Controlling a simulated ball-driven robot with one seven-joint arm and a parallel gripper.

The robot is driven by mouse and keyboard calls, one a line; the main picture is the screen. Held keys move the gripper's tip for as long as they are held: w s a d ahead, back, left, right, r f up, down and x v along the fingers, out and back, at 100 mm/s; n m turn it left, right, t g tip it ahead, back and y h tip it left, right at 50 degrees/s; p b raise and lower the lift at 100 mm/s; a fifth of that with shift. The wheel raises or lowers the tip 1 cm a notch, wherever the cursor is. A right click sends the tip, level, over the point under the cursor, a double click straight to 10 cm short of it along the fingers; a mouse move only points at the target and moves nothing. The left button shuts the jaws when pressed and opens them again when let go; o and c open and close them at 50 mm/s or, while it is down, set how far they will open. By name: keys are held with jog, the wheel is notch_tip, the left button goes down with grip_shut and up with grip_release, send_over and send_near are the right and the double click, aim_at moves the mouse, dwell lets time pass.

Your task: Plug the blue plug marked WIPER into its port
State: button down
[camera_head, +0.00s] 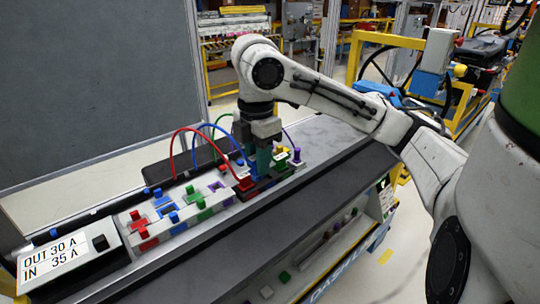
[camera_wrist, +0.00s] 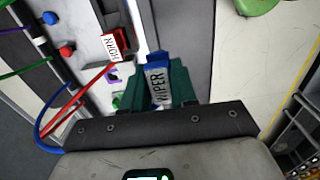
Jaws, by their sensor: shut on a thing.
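My gripper (camera_head: 263,162) has teal fingers and points down over the right part of the dashboard module. In the wrist view the fingers are shut on the blue plug (camera_wrist: 157,82), whose white label reads WIPER. In the head view this plug is hidden by the gripper. A red plug (camera_wrist: 115,46) labelled HORN sits beside it in the wrist view, apart from my fingers. The module's sockets with blue surrounds (camera_head: 166,210) lie left of my gripper in the head view. I cannot tell which one is the WIPER port.
A red plug (camera_head: 245,184) stands close to my gripper's left. Red, blue and green cables arch behind the module. A yellow plug (camera_head: 281,158) and a purple plug (camera_head: 296,157) stand to the right. A box with a sign (camera_head: 58,258) sits at the left end.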

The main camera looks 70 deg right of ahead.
jog(key=w+a+p, duration=0.2)
jog(key=w+a, duration=0.3)
jog(key=w, duration=0.4)
jog(key=w+a+p, duration=0.2)
jog(key=w+a, duration=0.2)
jog(key=w, duration=0.6)
jog(key=shift+a, duration=0.4)
jog(key=shift+f, duration=0.2)
dwell(0.4)
jog(key=shift+f+b, duration=1.45)
jog(key=shift+f, duration=1.3)
jog(key=shift+r+p, duration=0.1)
jog(key=shift+p, duration=0.85)
jog(key=shift+f+b, duration=0.5)
jog(key=shift+f, duration=0.8)
